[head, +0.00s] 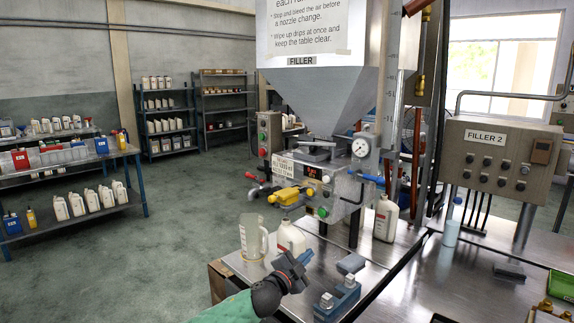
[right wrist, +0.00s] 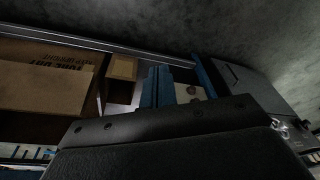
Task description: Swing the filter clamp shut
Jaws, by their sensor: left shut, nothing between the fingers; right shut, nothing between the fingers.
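My left gripper (head: 293,264) is shut and empty, low in front of the machine, apart from both parts. My right gripper (right wrist: 160,84) shows only in the right wrist view, dark and close up. It is shut and empty; no filler part is recognisable there.
Cardboard boxes (right wrist: 42,82) show in the right wrist view.

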